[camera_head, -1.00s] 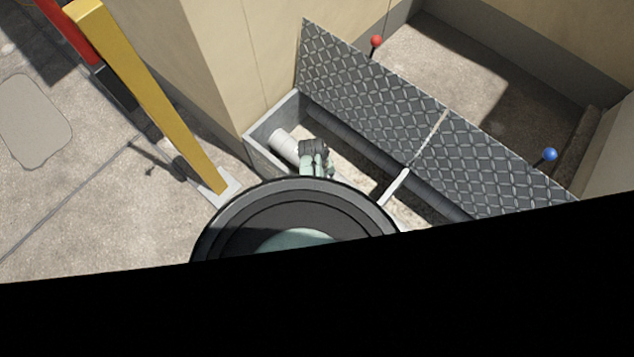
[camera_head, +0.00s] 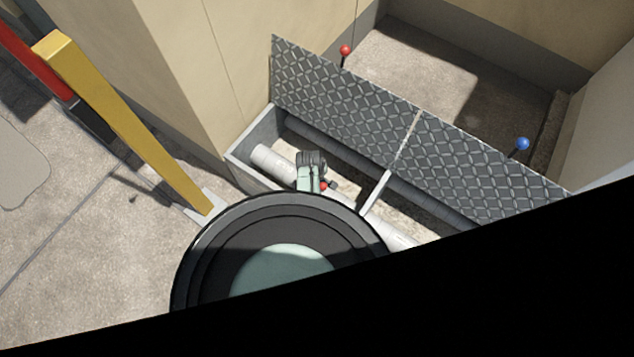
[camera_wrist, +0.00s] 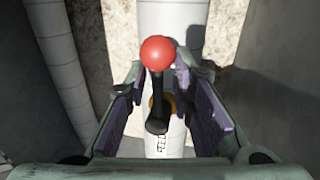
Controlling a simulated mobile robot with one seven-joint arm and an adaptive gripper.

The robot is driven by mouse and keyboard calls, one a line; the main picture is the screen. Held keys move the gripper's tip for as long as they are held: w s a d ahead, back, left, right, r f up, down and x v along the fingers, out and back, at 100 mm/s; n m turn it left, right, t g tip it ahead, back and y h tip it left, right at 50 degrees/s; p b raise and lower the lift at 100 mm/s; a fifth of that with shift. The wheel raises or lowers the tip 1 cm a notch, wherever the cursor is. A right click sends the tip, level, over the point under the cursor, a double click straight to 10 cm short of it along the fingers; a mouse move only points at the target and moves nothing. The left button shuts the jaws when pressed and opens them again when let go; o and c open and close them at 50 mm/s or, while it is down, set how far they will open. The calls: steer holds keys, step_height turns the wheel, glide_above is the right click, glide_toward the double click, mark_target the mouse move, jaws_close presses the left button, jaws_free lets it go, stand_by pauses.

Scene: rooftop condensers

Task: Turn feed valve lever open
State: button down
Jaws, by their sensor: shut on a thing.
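The feed valve lever has a red ball knob (camera_wrist: 157,54) on a black handle (camera_wrist: 157,100) and sits over a white pipe (camera_wrist: 163,143) in the wrist view. Dark lettering on the pipe is partly hidden. My gripper (camera_wrist: 165,108) has one finger on each side of the lever and is shut on it, though the contact itself is hard to see. In the head view my gripper (camera_head: 312,178) is down in the open trench, with the red knob (camera_head: 323,186) just to its right.
Two diamond-plate covers (camera_head: 340,100) stand raised along the trench's far side. A red-knobbed rod (camera_head: 345,50) and a blue-knobbed rod (camera_head: 522,144) show behind them. A pale divider (camera_head: 375,192) crosses the trench. A yellow post (camera_head: 125,125) stands at left, with open concrete floor beyond.

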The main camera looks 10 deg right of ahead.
steer(key=shift+d, duration=0.3)
steer(key=c, duration=1.7)
jaws_free()
steer(key=o, duration=0.4)
steer(key=shift+a, duration=0.1)
steer(key=shift+a+r, duration=0.1)
steer(key=shift+r, duration=0.35)
step_height(320, 180, up, 11)
steer(key=s+a, duration=0.1)
steer(key=shift+s+a, duration=0.25)
steer(key=shift+w, duration=0.1)
